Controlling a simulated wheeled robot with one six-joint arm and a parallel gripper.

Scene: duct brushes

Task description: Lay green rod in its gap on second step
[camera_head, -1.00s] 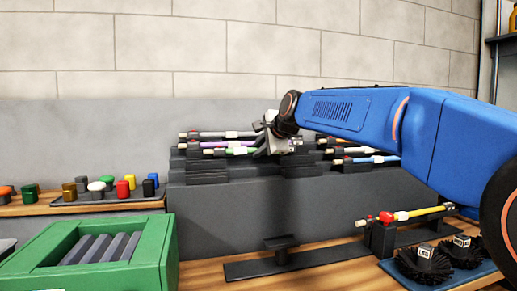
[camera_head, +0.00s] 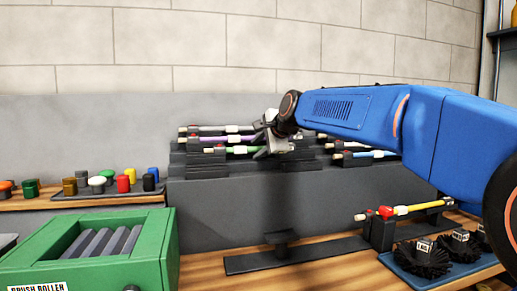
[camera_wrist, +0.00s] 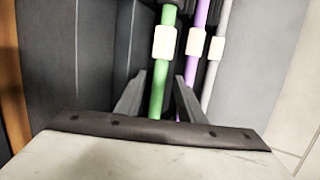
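The green rod (camera_head: 243,150) lies across black supports on the lower front level of the stepped rack (camera_head: 225,205), in the head view. It has a white collar, and its right part is hidden by my gripper (camera_head: 263,150). In the wrist view the green rod (camera_wrist: 160,85) runs between the two fingers of my gripper (camera_wrist: 157,98), with a gap on each side. The fingers stand apart. The purple rod (camera_wrist: 197,20) and white rod (camera_wrist: 220,25) lie beside it. Whether the rod is fully seated is hard to tell.
A yellow rod (camera_head: 415,207) rests on a low stand at right, near black brushes (camera_head: 425,258). A blue rod (camera_head: 375,154) is on the rack's right side. A green box (camera_head: 150,245) stands front left, with coloured caps (camera_head: 123,184) behind it. A black stand (camera_head: 282,240) is in front.

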